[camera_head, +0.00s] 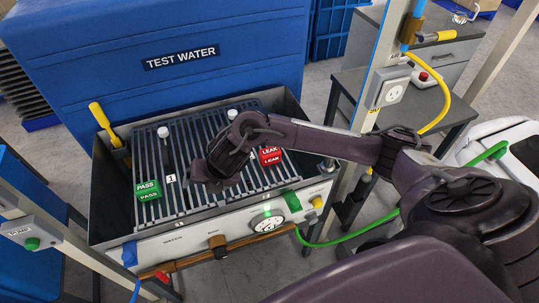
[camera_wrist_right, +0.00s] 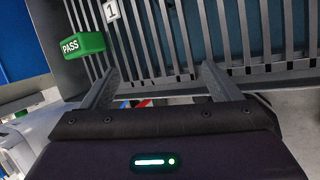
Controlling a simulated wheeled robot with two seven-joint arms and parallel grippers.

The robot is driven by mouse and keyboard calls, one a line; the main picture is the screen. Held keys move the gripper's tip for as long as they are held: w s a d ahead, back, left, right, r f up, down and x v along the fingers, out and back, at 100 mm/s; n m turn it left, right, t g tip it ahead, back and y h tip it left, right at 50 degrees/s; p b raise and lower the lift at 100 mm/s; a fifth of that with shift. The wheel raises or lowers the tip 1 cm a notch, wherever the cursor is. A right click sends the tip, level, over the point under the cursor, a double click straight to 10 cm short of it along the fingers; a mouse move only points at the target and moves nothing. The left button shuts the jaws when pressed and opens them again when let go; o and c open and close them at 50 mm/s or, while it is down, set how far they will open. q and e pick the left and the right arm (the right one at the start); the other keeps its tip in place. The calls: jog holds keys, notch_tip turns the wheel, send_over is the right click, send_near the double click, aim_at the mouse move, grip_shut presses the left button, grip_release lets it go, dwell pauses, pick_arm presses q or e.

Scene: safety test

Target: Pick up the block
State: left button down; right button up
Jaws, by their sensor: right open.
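A green block marked PASS (camera_head: 148,190) sits on the slatted rack at the left front of the metal tank. It also shows at the upper left of the right wrist view (camera_wrist_right: 83,44). A red block marked LEAK (camera_head: 270,156) sits on the rack further right, beside my right forearm. My right gripper (camera_head: 207,178) is over the middle of the rack, between the two blocks. In the right wrist view its two fingers (camera_wrist_right: 162,84) are spread with no block between them. The green block is outside them to the left. My left gripper is not in view.
The metal tank (camera_head: 110,222) has raised walls around the slatted rack (camera_head: 190,138). White-capped posts and a yellow handle (camera_head: 100,115) stand up from it. A blue TEST WATER tank (camera_head: 150,30) is behind. A post with a switch box (camera_head: 388,90) rises at right.

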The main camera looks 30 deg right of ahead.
jog(key=d, duration=0.4)
jog(key=w+d+r+n+g+h, duration=0.1)
jog(key=d, duration=0.3)
jog(key=w+d+n+h, duration=0.1)
jog(key=d, duration=0.2)
jog(key=shift+d+r+g, duration=0.2)
jog(key=shift+d+g, duration=0.2)
notch_tip(320, 180, up, 2)
jog(key=g+h, duration=0.1)
send_over(270, 151)
jog(key=s+a, duration=0.1)
jog(key=shift+a+r+n, duration=0.1)
jog(key=shift+r+n, duration=0.1)
jog(key=shift+n, duration=0.1)
jog(key=shift+g, duration=0.3)
jog(key=f+b, duration=0.1)
jog(key=f, duration=0.1)
jog(key=d+f+b, duration=0.1)
jog(key=f, duration=0.1)
jog(key=w+f+b, duration=0.1)
jog(key=f, duration=0.1)
jog(key=shift+d+f, duration=0.15)
jog(key=shift+f, duration=0.55)
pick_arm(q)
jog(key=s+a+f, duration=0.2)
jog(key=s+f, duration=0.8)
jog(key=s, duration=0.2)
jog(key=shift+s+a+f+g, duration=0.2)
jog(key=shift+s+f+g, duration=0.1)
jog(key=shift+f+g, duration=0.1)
